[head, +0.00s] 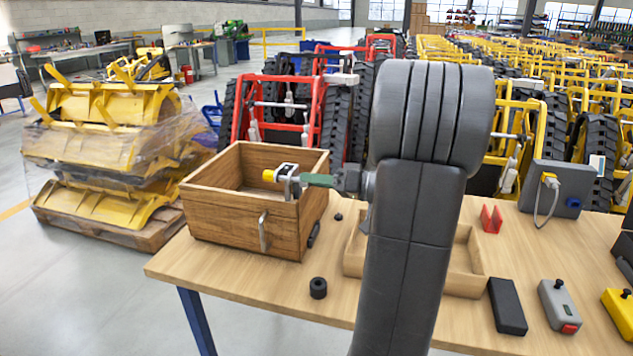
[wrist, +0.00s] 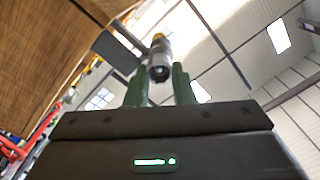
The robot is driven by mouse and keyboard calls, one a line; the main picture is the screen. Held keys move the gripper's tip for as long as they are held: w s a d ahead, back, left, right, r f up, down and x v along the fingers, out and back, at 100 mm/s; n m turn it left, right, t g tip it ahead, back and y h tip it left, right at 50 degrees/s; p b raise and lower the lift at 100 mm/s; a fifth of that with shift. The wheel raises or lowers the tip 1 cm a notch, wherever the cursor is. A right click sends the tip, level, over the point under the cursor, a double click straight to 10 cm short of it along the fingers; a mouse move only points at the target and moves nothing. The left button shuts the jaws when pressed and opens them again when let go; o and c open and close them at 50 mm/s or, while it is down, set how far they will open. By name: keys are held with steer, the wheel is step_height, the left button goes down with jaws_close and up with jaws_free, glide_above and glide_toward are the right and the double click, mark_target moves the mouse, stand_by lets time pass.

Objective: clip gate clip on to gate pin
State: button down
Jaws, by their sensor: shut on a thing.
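My gripper (head: 312,180) has green fingers and is held level over the right side of the wooden box. It is shut on a silver metal piece with a yellow end (head: 285,174), which I take for the gate clip. In the wrist view the piece (wrist: 159,64) stands out past the green fingertips (wrist: 160,90), its yellow end pointing away. It looks clear of the box walls, but its exact height above the rim is hard to tell. I cannot make out a part that is surely the gate pin.
The open wooden box (head: 215,217) with a metal handle (head: 262,231) stands at the table's left end. A shallow wooden tray (head: 465,270) is partly hidden behind my arm. A black ring (head: 318,288), red bracket (head: 491,219), and grey box with cable (head: 553,190) sit on the table.

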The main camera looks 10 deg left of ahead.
steer(key=shift+a, duration=0.1)
steer(key=c, duration=1.2)
jaws_free()
steer(key=shift+a, duration=0.1)
steer(key=shift+o, duration=0.2)
steer(key=d, duration=1.4)
steer(key=shift+s+b, duration=0.2)
steer(key=shift+b, duration=0.15)
steer(key=shift+a, duration=0.15)
steer(key=a+p, duration=0.1)
steer(key=a, duration=1.2)
steer(key=shift+w, duration=0.2)
